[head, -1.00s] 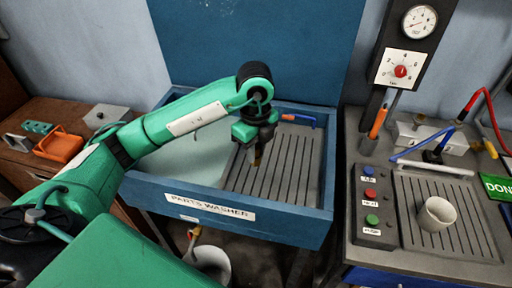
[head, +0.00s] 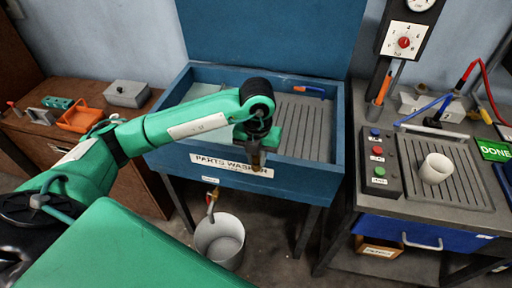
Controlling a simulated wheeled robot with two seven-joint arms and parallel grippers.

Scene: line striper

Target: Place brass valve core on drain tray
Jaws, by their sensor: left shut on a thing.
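My left gripper (head: 256,154) is shut on the brass valve core (head: 256,162), a small brownish piece mostly hidden between the fingers. It hangs in front of the label on the parts washer's front wall, near the rim; the height is hard to judge. The drain tray appears to be the ribbed grey surface (head: 308,122) inside the blue parts washer (head: 318,172), behind and to the right of the gripper. Another ribbed grey panel (head: 470,185) lies on the right bench with a white cup (head: 436,168) on it. My right gripper is out of view.
The washer's raised blue rim surrounds the tray, and a blue-and-orange tool (head: 308,89) lies at its back. A button box (head: 378,162) stands on the right bench. A bucket (head: 219,240) is below the washer. An orange tray (head: 82,118) is on the left wooden bench.

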